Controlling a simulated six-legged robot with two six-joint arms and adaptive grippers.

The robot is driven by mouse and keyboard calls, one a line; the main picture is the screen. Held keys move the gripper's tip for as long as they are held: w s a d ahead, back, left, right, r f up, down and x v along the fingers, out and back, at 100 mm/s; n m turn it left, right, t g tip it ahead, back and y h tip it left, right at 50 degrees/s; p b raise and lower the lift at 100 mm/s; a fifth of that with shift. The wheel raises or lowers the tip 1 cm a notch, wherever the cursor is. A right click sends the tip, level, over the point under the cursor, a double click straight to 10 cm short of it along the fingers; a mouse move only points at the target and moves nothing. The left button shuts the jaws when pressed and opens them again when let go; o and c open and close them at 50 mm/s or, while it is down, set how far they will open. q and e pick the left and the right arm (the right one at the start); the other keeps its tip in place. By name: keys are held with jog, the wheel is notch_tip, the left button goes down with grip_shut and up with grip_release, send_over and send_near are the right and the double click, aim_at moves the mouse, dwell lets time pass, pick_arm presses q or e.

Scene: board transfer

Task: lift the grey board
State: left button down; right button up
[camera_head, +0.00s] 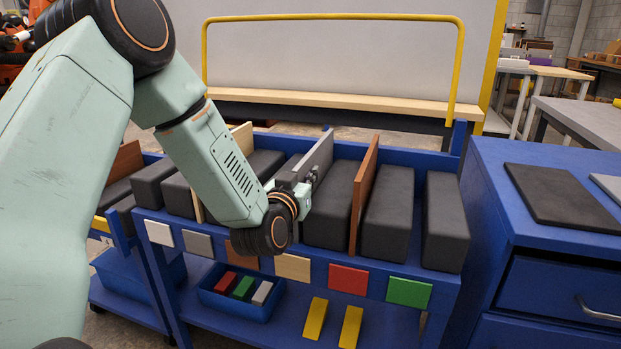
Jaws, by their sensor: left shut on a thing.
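The grey board (320,156) stands upright on edge between dark foam blocks in the blue cart (402,160). My left arm reaches in from the left, and my left gripper (308,178) is shut on the grey board near its front upper edge. The wrist hides the board's lower front part. I cannot tell whether the board is clear of its slot. My right gripper is not in view.
A brown board (363,190) stands upright to the right of the grey one, between dark blocks (388,213). A blue cabinet (540,240) with a dark plate (560,194) on top stands at the right. A yellow rail (330,17) rises behind the cart.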

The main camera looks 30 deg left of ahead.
pick_arm(q)
notch_tip(320, 180, up, 18)
jog(key=p, duration=0.7)
